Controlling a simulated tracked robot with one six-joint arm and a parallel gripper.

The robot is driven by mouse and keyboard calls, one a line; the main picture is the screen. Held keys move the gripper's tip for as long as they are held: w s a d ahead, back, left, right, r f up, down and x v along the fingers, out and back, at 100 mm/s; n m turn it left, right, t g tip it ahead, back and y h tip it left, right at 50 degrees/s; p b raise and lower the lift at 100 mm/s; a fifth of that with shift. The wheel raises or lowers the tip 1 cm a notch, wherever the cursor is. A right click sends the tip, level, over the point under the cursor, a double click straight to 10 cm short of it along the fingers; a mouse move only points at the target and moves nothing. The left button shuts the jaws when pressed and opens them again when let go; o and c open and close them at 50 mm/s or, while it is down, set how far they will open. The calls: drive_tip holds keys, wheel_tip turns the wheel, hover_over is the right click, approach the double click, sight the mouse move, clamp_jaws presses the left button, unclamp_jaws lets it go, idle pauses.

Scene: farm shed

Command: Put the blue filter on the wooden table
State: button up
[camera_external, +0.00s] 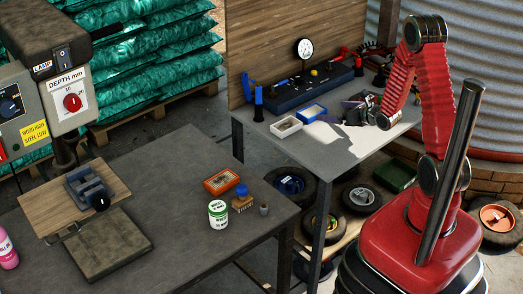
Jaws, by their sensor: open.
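No blue thing shows clearly as a filter. A small upright blue cylinder (258,104) stands at the left end of the light grey bench (330,148). A blue rounded piece (241,190) sits by a brown brush (243,205) on the dark near table (180,210); I cannot tell which is the filter. A wooden board (105,180) lies under the drill press on that table. My gripper (358,110) is low over the right part of the grey bench, apart from both blue things. It is open; its fingers are small and dark, and what is between them is unclear.
A blue-rimmed box (312,113), a white tray (286,126) and a dark tool rack (310,85) stand on the grey bench. A green-labelled tin (218,213) and an orange box (221,181) stand on the near table. A gap separates the tables; tyres lie below.

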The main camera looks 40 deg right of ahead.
idle(0.4)
drive_tip(key=s+a+r+n+g+y, duration=0.2)
drive_tip(key=s+a+r+n+y, duration=0.1)
drive_tip(key=a+r+n, duration=0.4)
drive_tip(key=s+a+r+n+g+y, duration=0.2)
drive_tip(key=s+a+r+n+y, duration=0.15)
drive_tip(key=a+n, duration=0.45)
drive_tip(key=s+a+r+n+g+y, duration=0.2)
drive_tip(key=s+a+r+n+y, duration=0.15)
drive_tip(key=a+r, duration=0.45)
drive_tip(key=s+a+f+n+g+h, duration=0.1)
drive_tip(key=s+a+n+g+h, duration=0.2)
drive_tip(key=s+n, duration=0.8)
drive_tip(key=s+d+r+n+t+h, duration=0.1)
drive_tip(key=s+d+r+n+h, duration=0.3)
drive_tip(key=d, duration=0.5)
drive_tip(key=s+n+h, duration=0.2)
drive_tip(key=s+h, duration=0.1)
drive_tip(key=shift+s+d, duration=0.15)
drive_tip(key=shift+d, duration=0.1)
